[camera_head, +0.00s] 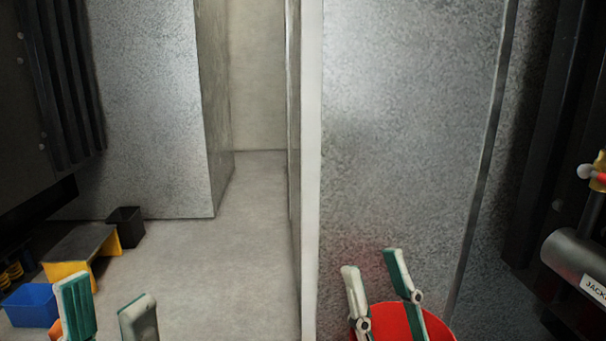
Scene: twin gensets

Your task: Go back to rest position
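My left gripper (107,308) is at the bottom left of the head view. Its two green and pale fingers stand apart, with only floor showing between them. My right gripper (377,282) is at the bottom, right of centre. Its fingers are also apart, with nothing visible between the tips. A red round object (437,328) shows behind and below the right fingers. Its lower part is cut off by the frame, and I cannot tell whether they touch it.
A blue bin (30,306), a yellow-legged step (80,243) and a black bin (126,227) stand on the floor at left. Dark machinery flanks both sides, with a grey cylinder (575,262) at right. A wall edge (311,170) divides the view. Floor (220,265) is clear left of it.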

